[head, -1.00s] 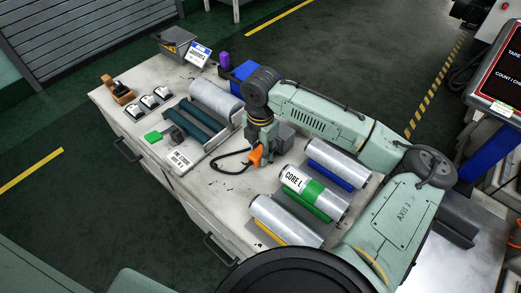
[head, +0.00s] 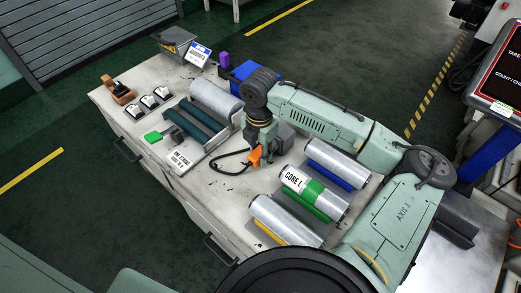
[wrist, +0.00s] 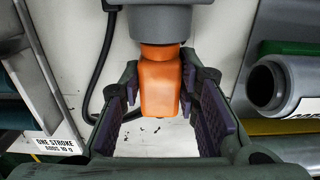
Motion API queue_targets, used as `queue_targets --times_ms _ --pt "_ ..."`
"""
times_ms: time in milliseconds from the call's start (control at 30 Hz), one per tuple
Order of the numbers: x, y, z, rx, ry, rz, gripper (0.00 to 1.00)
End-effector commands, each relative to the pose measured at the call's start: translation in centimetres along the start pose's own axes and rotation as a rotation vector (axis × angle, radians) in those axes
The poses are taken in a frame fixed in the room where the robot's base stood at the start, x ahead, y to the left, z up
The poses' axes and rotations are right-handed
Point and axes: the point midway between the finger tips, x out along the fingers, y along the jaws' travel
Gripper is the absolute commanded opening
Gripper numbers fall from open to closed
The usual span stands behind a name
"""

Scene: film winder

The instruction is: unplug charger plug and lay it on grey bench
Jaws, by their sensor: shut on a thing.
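The orange charger plug (wrist: 160,85) sits between the two fingers of my gripper (wrist: 161,76) in the wrist view, and the gripper is shut on it. The plug's upper end meets a round grey body (wrist: 160,20); whether it is seated in it cannot be told. In the head view the orange plug (head: 254,157) shows below my gripper (head: 260,147), close above the grey bench (head: 225,187). A black cable (wrist: 97,70) curves beside the plug. A grey box (head: 285,136) stands just right of the gripper, partly hidden.
A film winder with dark green rollers (head: 194,127) and a white sign (head: 180,161) stand left. A blue bin (head: 243,76) is behind. Bare bench shows around the front middle.

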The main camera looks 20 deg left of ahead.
Motion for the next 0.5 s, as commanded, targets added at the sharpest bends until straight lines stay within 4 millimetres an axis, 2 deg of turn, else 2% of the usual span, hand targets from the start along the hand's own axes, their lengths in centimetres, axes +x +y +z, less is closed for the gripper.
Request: queue_targets --times_ms 500 --pt "0.0 0.0 -1.8 -0.004 0.005 -0.001 0.00"
